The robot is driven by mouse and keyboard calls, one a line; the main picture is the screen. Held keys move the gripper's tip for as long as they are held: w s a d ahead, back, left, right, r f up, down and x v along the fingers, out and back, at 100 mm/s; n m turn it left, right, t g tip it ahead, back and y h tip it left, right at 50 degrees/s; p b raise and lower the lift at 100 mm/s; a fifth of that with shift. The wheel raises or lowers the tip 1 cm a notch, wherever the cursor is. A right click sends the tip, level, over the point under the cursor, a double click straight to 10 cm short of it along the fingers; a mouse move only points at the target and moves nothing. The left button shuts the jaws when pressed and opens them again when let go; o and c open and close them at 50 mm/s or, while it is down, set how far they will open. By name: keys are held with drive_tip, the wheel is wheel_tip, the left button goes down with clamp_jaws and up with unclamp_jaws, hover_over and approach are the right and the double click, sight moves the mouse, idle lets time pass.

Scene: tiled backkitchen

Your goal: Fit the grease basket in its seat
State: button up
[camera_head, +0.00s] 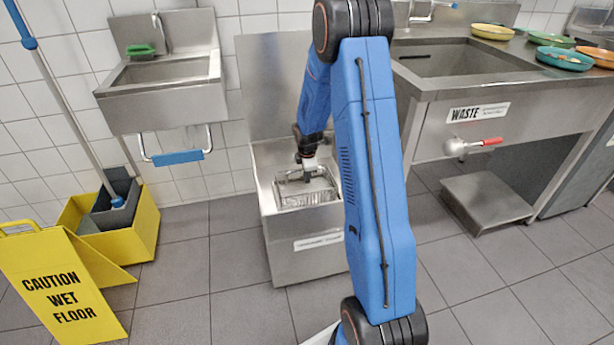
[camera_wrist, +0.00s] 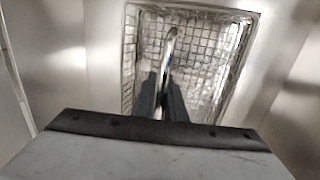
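The grease basket (camera_head: 318,196) is a wire-mesh basket with a metal rim and a handle. It is within the open top of a steel floor box (camera_head: 301,261), below my arm. My gripper (camera_head: 309,174) points down over it. In the wrist view, the two dark fingers (camera_wrist: 169,103) are closed on the upright handle, and the mesh of the basket (camera_wrist: 206,62) spreads out beyond them. The basket looks slightly turned in that view. The seat beneath is hidden, so I cannot tell whether the basket rests on it.
The box's raised steel lid (camera_head: 275,85) stands behind it. A hand sink (camera_head: 165,100) is at left, above a yellow mop bucket (camera_head: 142,225) and a caution sign (camera_head: 62,290). A waste sink (camera_head: 520,105) with a red-handled valve (camera_head: 475,145) and low steel step (camera_head: 486,198) is at right.

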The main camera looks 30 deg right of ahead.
drive_tip(key=o, duration=0.4)
drive_tip(key=shift+r, duration=0.1)
drive_tip(key=v, duration=1.7)
drive_tip(key=shift+r, duration=0.15)
